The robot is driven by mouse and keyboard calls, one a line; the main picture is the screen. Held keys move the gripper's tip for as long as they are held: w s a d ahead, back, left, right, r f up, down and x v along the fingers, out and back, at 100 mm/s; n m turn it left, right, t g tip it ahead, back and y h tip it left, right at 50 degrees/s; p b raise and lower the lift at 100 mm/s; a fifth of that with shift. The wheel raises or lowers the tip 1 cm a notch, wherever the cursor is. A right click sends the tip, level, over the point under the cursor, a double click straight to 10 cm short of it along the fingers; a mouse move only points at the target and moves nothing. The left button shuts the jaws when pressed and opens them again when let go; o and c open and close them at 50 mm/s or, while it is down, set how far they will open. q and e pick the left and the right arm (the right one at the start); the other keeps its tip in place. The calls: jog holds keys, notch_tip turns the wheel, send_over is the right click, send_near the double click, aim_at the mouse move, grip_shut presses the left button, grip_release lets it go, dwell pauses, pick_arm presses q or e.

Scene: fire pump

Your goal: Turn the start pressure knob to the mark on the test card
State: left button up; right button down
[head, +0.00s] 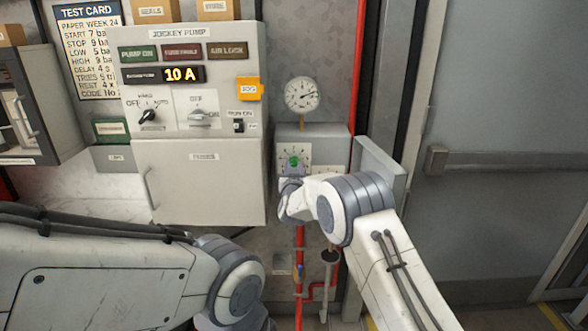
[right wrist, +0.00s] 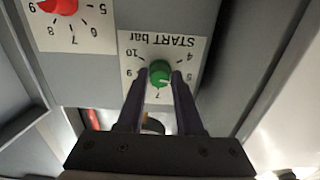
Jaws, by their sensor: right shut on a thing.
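The green start pressure knob (right wrist: 160,73) sits on a white dial plate labelled START bar, upside down in the right wrist view. Its pale pointer mark seems to face the 7, though it is small. In the head view the knob (head: 294,161) shows on the grey box, just above my right wrist. My right gripper (right wrist: 160,80) is shut on the knob, one dark finger on each side. The test card (head: 90,50) hangs at the upper left and reads START 7 bar. My left arm shows at the lower left; its gripper is out of view.
A red knob (right wrist: 58,5) with its own dial is close by in the right wrist view. A round gauge (head: 302,95) stands above the grey box (head: 325,135). The jockey pump panel (head: 190,95) is left of it; a red pipe (head: 357,70) runs to its right.

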jog(key=shift+f+m+b, duration=0.15)
jog(key=shift+m+b, duration=0.25)
jog(key=shift+b, duration=0.25)
jog(key=m+b, duration=0.9)
jog(key=b, duration=0.2)
jog(key=shift+b, duration=0.35)
jog(key=m+b, duration=0.2)
jog(key=m, duration=0.1)
jog(key=shift+m+b, duration=0.3)
jog(key=shift+b, duration=0.1)
jog(key=shift+r+m+b, duration=0.2)
jog(key=shift+m+b, duration=0.55)
jog(key=shift+m, duration=0.35)
jog(key=c, duration=0.6)
grip_release()
jog(key=shift+o, duration=0.2)
jog(key=shift+s, duration=0.1)
